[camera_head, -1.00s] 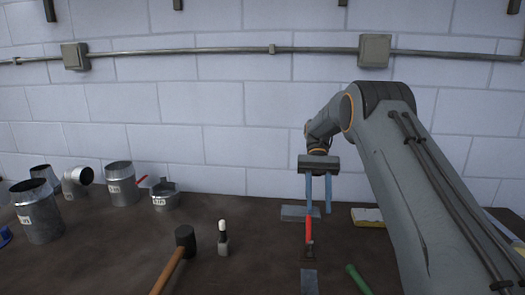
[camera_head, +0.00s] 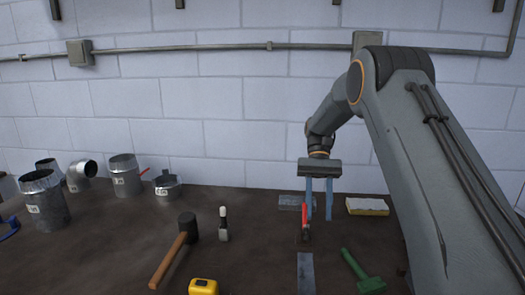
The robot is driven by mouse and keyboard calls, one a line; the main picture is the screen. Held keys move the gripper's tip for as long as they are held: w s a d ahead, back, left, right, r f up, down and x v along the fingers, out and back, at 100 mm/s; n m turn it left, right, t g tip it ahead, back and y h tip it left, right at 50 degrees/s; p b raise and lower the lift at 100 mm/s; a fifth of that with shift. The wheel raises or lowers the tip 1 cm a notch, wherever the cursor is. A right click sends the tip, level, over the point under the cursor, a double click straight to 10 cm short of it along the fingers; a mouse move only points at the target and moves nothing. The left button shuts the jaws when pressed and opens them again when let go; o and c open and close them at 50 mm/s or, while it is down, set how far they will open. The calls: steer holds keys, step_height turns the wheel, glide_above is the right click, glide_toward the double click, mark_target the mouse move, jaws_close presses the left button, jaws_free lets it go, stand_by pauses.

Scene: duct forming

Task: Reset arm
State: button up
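My gripper (camera_head: 319,200) hangs down from my arm on the right side of the view. Its two blue fingers are apart, with a gap between them and nothing seen held. The fingers are above the back of the workbench (camera_head: 110,250). A red-handled tool (camera_head: 305,217) lies just in front of the fingers in the picture, and a flat grey metal piece (camera_head: 288,201) shows behind them. I cannot tell whether the fingertips touch anything.
Metal duct pieces (camera_head: 125,176) stand at the left. A mallet (camera_head: 178,250), a small white-capped bottle (camera_head: 223,225), a yellow tape measure (camera_head: 203,287), a metal strip (camera_head: 305,272), a green-handled tool (camera_head: 362,272) and a yellow-white block (camera_head: 367,206) lie around. A wall is behind.

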steer(key=s+d+f+t+b, duration=0.1)
steer(key=s+f+t+b, duration=0.1)
steer(key=s, duration=0.5)
steer(key=s+d+f+t+b, duration=0.1)
steer(key=s+f+t+b, duration=0.2)
steer(key=s+f, duration=0.4)
steer(key=s+d+f+n+t+h+b, duration=0.1)
steer(key=s+f+t+b, duration=0.2)
steer(key=s, duration=0.4)
steer(key=shift+d+f+t, duration=0.2)
steer(key=shift+f+t, duration=0.4)
steer(key=shift+f, duration=0.2)
steer(key=shift+w, duration=0.1)
